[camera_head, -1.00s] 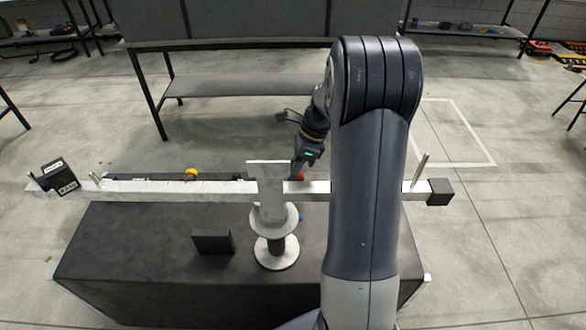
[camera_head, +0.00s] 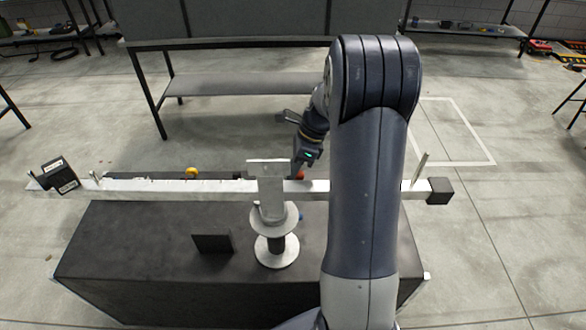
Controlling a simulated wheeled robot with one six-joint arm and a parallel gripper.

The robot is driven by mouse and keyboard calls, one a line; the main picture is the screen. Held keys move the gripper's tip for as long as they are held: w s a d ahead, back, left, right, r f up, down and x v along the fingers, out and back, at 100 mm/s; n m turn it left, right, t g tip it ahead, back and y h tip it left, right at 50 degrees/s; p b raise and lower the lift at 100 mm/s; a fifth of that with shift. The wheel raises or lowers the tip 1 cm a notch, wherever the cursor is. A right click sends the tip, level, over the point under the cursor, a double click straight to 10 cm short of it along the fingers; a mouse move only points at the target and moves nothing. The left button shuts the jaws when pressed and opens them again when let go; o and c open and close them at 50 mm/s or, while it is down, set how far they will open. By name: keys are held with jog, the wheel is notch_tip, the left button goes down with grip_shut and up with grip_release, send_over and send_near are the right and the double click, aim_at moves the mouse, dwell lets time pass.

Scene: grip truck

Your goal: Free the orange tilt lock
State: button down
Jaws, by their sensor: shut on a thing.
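The orange tilt lock (camera_head: 300,175) shows only as a small orange-red patch beside the white bracket (camera_head: 268,180) on the long light bar. My gripper (camera_head: 298,172) is at the lock, behind the bracket, and is shut on it. The fingertips are mostly hidden by the bracket, so the exact hold is not clear. The bar (camera_head: 160,188) lies across the picture, carried by a white stand (camera_head: 276,250) with round discs.
A dark box-like bench (camera_head: 130,250) is under the stand, with a small black block (camera_head: 213,243) on it. A yellow knob (camera_head: 192,172) is behind the bar. Black blocks sit at the bar's left (camera_head: 60,176) and right (camera_head: 440,191) ends. A shelf table (camera_head: 235,85) stands behind.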

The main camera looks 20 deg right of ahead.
jog(key=shift+f, duration=0.1)
jog(key=shift+s+d+f+t+y+b, duration=0.15)
jog(key=shift+f+y+b, duration=0.15)
jog(key=shift+y, duration=0.2)
jog(key=shift+d+f+t+y+b, duration=0.15)
jog(key=shift+f+y+b, duration=0.15)
jog(key=shift+y, duration=0.2)
jog(key=shift+a+f+y, duration=0.1)
jog(key=shift+y, duration=0.3)
jog(key=c, duration=1.8)
grip_release()
jog(key=shift+o, duration=0.2)
jog(key=b+v, duration=0.1)
jog(key=v, duration=0.9)
jog(key=shift+s+d+r, duration=0.2)
jog(key=shift+d+r, duration=0.05)
jog(key=shift+r, duration=0.05)
jog(key=shift+c, duration=0.6)
